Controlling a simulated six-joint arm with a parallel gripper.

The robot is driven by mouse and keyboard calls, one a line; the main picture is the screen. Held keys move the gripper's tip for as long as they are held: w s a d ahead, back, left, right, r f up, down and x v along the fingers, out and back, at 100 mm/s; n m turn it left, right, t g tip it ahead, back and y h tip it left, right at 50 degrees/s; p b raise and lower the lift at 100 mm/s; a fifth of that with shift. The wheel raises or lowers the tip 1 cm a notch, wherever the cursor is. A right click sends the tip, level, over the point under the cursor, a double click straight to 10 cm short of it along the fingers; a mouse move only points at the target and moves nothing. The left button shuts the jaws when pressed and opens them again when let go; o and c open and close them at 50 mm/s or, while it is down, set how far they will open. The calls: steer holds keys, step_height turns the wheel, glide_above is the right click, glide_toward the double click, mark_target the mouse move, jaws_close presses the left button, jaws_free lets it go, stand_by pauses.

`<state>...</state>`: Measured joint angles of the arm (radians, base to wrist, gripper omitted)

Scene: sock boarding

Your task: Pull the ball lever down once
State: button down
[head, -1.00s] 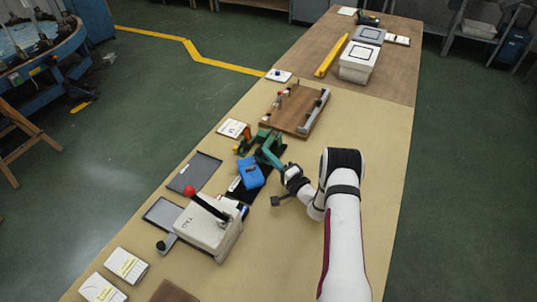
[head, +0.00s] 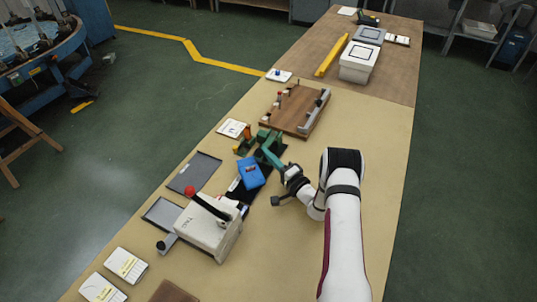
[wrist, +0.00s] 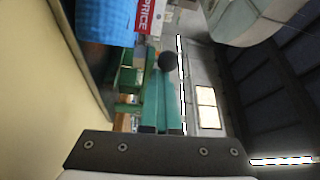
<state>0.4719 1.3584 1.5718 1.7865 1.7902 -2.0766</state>
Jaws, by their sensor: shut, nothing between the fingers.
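A red ball (head: 190,190) tops a black lever (head: 211,208) that slants up to the left from a pale box (head: 203,232) in the head view. My gripper (head: 277,200) is to the right of this box, apart from the lever. It is shut and empty. Its dark plate fills the bottom of the wrist view (wrist: 150,152). A green machine (head: 268,152) stands beyond my gripper.
A blue item (head: 250,174) lies on a dark mat near the green machine. Dark trays (head: 195,174) lie left of it. A wooden board (head: 294,108) with fixtures is farther back. White cards (head: 126,264) lie at the front left. The table's right side is bare beside my arm.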

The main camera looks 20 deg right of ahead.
steer(key=shift+s+a+f+g, duration=0.2)
steer(key=shift+a+f+g, duration=0.1)
steer(key=shift+a+f, duration=0.25)
steer(key=r, duration=0.1)
steer(key=w+d+r, duration=0.1)
steer(key=d+r, duration=0.1)
steer(key=r, duration=0.1)
steer(key=shift+w+d, duration=0.2)
steer(key=shift+w, duration=0.1)
steer(key=s+d+f, duration=0.1)
steer(key=s, duration=0.1)
steer(key=s+d+f, duration=0.1)
steer(key=s+d, duration=0.1)
steer(key=s, duration=0.1)
steer(key=s+d+f, duration=0.1)
steer(key=s+d, duration=0.1)
steer(key=s, duration=0.1)
steer(key=shift+d+f, duration=0.1)
steer(key=shift+f, duration=0.05)
